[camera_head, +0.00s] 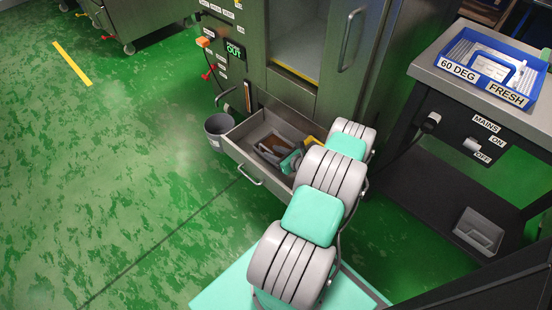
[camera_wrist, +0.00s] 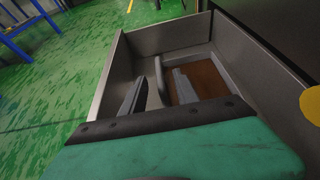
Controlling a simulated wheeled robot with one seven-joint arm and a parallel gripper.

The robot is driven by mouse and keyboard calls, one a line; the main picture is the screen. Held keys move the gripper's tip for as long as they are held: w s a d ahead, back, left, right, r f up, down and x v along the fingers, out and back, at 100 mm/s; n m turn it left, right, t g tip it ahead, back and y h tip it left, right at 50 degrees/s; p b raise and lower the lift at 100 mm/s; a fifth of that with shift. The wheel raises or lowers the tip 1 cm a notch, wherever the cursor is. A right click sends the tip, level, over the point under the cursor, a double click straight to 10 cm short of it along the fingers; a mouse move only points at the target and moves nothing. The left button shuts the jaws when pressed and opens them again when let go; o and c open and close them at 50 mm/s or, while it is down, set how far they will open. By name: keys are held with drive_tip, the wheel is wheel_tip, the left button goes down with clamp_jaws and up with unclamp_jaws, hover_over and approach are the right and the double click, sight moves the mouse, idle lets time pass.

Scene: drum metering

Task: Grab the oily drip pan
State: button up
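The oily drip pan (camera_head: 268,138) lies inside the pulled-out drawer, with a grey rim and a brown, dirty inside. Its brown floor also shows in the wrist view (camera_wrist: 212,80), right of my fingers. My gripper (camera_wrist: 160,76) is open and reaches down into the drawer. A curved grey piece, seemingly the pan's handle, stands between the two fingers. I cannot tell whether either finger touches it. In the head view my arm and the gripper's teal body hide the near part of the pan.
A grey bucket (camera_head: 218,127) stands at the drawer's left side. The machine cabinet (camera_head: 300,60) rises behind. A bench with a blue tray (camera_head: 465,73) is at right, with a grey bin (camera_head: 480,228) on its lower shelf. Green floor at left is clear.

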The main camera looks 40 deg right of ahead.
sight(262, 146)
drive_tip(key=b+x, duration=0.2)
drive_tip(key=x, duration=0.4)
drive_tip(key=shift+w+a+f, duration=0.1)
drive_tip(key=shift+w, duration=0.6)
clamp_jaws()
idle(0.6)
